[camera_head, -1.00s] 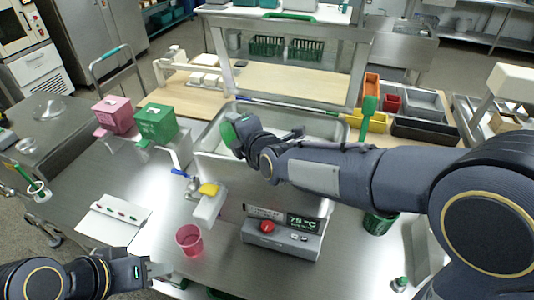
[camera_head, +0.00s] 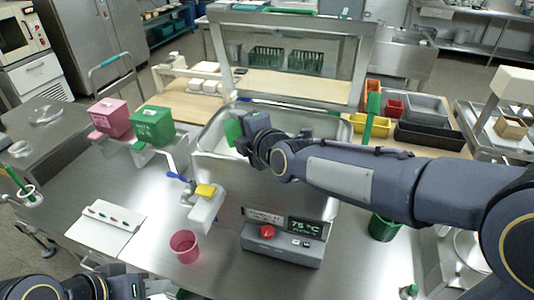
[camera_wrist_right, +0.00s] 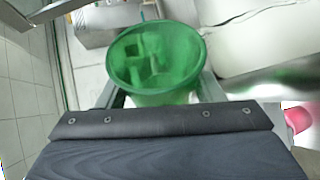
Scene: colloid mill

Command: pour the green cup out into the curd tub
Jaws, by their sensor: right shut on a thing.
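My right gripper (camera_head: 245,130) is shut on the green cup (camera_head: 232,132) at the left part of the curd tub (camera_head: 209,157), a large pale metal tub. The cup is near and over the tub's left rim; its exact height and tilt are hard to judge. In the right wrist view the green cup (camera_wrist_right: 155,60) sits between the fingers, its round mouth and inner wall showing; I cannot tell what is inside. My forearm hides part of the tub. My left gripper (camera_head: 160,288) is low at the bottom left, away from the tub; its jaws are unclear.
Pink (camera_head: 112,117) and green (camera_head: 154,125) boxes stand left of the tub. In front are a tap with a yellow block (camera_head: 205,191), a pink cup (camera_head: 185,246) and a control box (camera_head: 283,246) reading 75 °C. A dark green container (camera_head: 383,227) stands right.

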